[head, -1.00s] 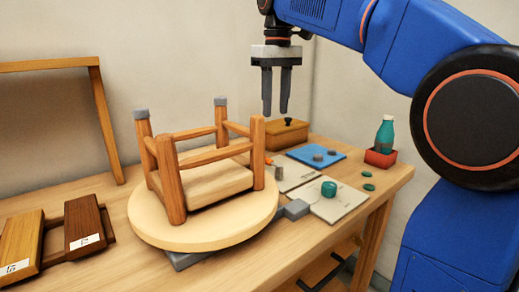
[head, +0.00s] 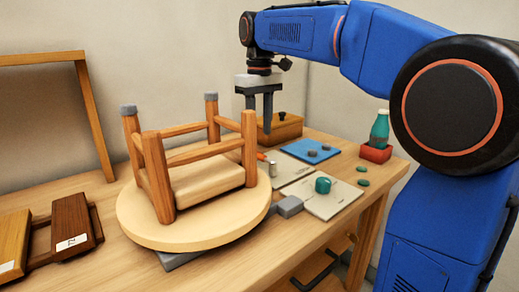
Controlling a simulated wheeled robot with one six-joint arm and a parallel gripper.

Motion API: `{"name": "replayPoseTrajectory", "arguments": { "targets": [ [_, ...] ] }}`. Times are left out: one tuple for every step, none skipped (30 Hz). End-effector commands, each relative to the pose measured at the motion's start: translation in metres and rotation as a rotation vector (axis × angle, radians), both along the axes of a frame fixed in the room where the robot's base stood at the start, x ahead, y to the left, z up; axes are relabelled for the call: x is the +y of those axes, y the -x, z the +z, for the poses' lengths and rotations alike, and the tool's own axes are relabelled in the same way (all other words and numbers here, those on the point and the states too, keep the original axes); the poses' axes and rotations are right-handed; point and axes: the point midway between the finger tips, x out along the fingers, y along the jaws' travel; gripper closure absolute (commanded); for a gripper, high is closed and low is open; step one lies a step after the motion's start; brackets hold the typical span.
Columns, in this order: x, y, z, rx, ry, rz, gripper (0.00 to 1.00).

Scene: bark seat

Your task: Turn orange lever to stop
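A small orange piece (head: 262,157) shows just right of the stool's right leg. It may be the lever's handle; most of it is hidden and I cannot tell its angle. An upturned wooden stool (head: 205,181) stands legs up on a round pale turntable (head: 195,231). A grey block (head: 290,206) sits at the turntable's right edge. My gripper (head: 259,127) points down above the far side of the table, behind the stool's right leg. Its fingers are apart and empty, and the leg partly hides the left one.
A wooden box with a dark knob (head: 283,127) stands behind. A blue mat (head: 312,150), a pale board with a teal cup (head: 323,186), and a teal bottle in a red holder (head: 376,154) lie to the right. Wooden blocks (head: 72,230) and a frame (head: 98,120) are at left.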

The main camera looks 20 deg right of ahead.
Motion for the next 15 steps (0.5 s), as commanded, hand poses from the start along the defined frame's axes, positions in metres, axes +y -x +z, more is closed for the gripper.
{"name": "replayPoseTrajectory", "arguments": {
  "targets": [
    [0.0, 0.001, -0.01, 0.003, 0.0, 0.0, 0.65],
    [0.0, 0.001, -0.015, 0.002, 0.0, 0.0, 0.65],
    [0.0, 0.001, -0.022, 0.003, 0.0, 0.0, 0.65],
    [0.0, 0.001, -0.027, 0.003, 0.0, 0.0, 0.65],
    [0.0, 0.001, -0.032, 0.002, 0.0, 0.0, 0.65],
    [0.0, 0.001, -0.038, 0.003, 0.0, 0.0, 0.65],
    [0.0, 0.001, -0.043, 0.002, 0.0, 0.0, 0.65],
    [0.0, 0.0, -0.046, 0.002, 0.001, 0.0, 0.65],
    [0.0, 0.001, -0.052, 0.003, 0.0, 0.0, 0.65],
    [0.0, 0.0, -0.055, 0.002, 0.0, 0.0, 0.65],
    [0.0, 0.0, -0.058, 0.001, 0.0, 0.0, 0.65],
    [0.0, 0.0, -0.061, 0.001, 0.0, 0.0, 0.65],
    [0.0, 0.0, -0.063, 0.002, 0.001, 0.0, 0.65],
    [0.0, 0.0, -0.065, 0.002, 0.0, 0.0, 0.65],
    [0.0, 0.0, -0.067, 0.002, 0.001, 0.0, 0.65]
  ]
}}
